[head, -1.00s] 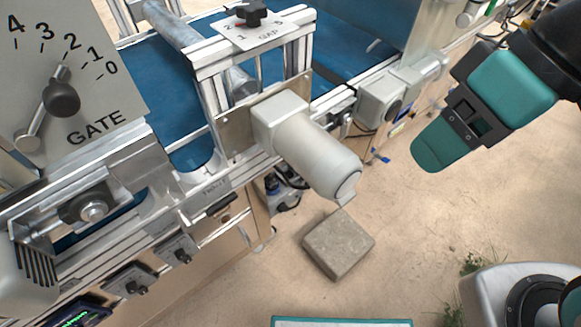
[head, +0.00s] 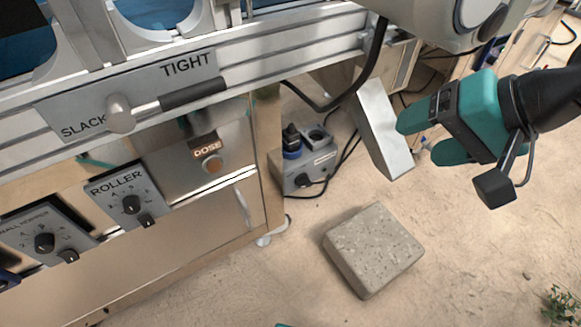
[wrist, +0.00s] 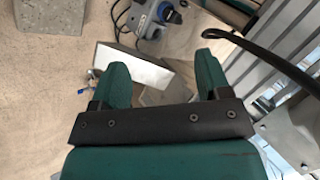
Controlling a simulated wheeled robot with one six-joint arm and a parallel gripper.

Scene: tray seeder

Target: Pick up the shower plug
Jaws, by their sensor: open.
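A grey socket box (head: 309,164) stands on the floor beside the machine's cabinet. A black and blue plug (head: 291,142) sits upright in its left socket, and the socket to its right looks empty. I cannot read any label that tells whether this is the shower plug. In the wrist view the box (wrist: 146,28) and the blue plug (wrist: 167,13) show at the top, beyond my fingertips. My gripper (head: 421,138) is open and empty, to the right of the box and apart from it. Its two fingers also show in the wrist view (wrist: 160,60).
A grey stone block (head: 374,248) lies on the floor in front of the box. A pale slanted metal panel (head: 384,130) stands between the box and my gripper. A black cable (head: 373,60) loops down from the machine. The floor (head: 460,240) at the right is mostly clear.

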